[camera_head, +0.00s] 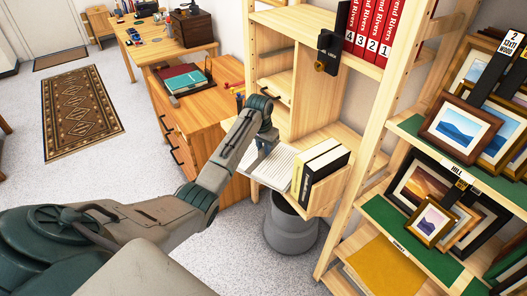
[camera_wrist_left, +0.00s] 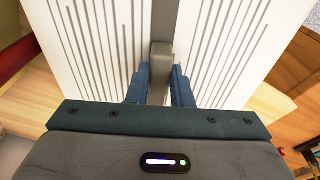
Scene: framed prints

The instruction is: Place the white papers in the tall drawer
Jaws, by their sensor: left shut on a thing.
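The white papers (camera_head: 272,168), with dark printed lines, lie beside two upright books, one black and one yellow, at the open tall drawer (camera_head: 329,192). My left gripper (camera_head: 265,150) is shut on the papers at their upper left part. In the left wrist view the papers (camera_wrist_left: 225,45) spread to both sides of my gripper's blue fingers (camera_wrist_left: 160,85). I cannot tell whether the papers touch the drawer or hang just above it. The inside of the drawer is mostly hidden by papers and books. My right gripper is not in view.
A grey bin (camera_head: 290,228) stands on the floor under the drawer. Red binders (camera_head: 375,28) stand on a shelf above. A rack of framed prints (camera_head: 460,130) is at the right. A wooden desk (camera_head: 205,115) is at the left.

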